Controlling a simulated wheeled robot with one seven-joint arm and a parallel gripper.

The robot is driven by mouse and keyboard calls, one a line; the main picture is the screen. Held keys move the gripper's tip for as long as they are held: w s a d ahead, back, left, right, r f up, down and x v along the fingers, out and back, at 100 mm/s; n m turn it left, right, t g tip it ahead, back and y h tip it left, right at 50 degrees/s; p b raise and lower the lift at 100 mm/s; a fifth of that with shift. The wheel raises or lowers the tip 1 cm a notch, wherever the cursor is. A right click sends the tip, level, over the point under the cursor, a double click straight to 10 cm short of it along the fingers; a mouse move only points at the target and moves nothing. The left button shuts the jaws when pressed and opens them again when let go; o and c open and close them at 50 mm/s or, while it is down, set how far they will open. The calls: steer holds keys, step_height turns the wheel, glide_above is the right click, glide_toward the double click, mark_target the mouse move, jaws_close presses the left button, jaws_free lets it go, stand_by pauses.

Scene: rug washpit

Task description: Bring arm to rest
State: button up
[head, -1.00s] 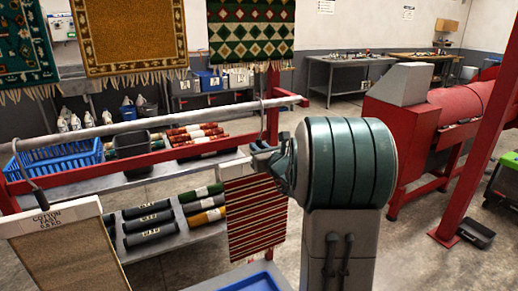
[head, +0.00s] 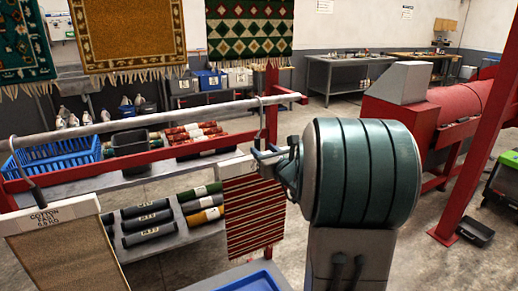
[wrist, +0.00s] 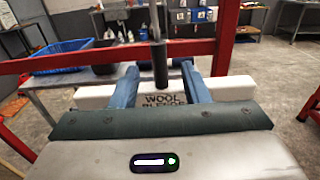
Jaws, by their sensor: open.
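My gripper (head: 262,161) is open at the end of my teal-and-grey arm. It is close to the white hanger bar (head: 237,167) of a red-striped rug (head: 255,216), which hangs from the grey rail (head: 150,120). In the wrist view, my gripper's two blue fingers (wrist: 160,76) stand apart, one each side of the hanger's dark stem. The white hanger bar (wrist: 235,86) lies below or beyond them, with a "WOOL BLEND" label partly hidden by my gripper body. I cannot tell whether the fingers touch the bar.
A cotton sample on a hanger (head: 62,243) hangs at the left. A blue basket (head: 55,160) and rolled rugs (head: 150,222) are on shelving behind the rail. A blue tray (head: 250,283) is below. A red post (head: 475,130) and red machine (head: 415,140) stand right.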

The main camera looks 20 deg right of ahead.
steer(key=s, duration=1)
steer(key=s+a+f+n+g+y+p, duration=0.15)
steer(key=s+a+n+g+y, duration=0.3)
steer(key=a+n, duration=0.55)
steer(key=s+a+f+n+g+y+p, duration=0.1)
steer(key=s+a+f+n+g+y, duration=0.15)
steer(key=a+n+g, duration=0.65)
steer(key=s+f+n+g+h+p, duration=0.1)
steer(key=s+n+h+p, duration=0.2)
steer(key=s+n+h, duration=0.4)
steer(key=shift+s+d+f+n+g+h, duration=0.3)
steer(key=shift+s+n, duration=2.4)
steer(key=shift+n, duration=2)
steer(key=shift+a, duration=0.1)
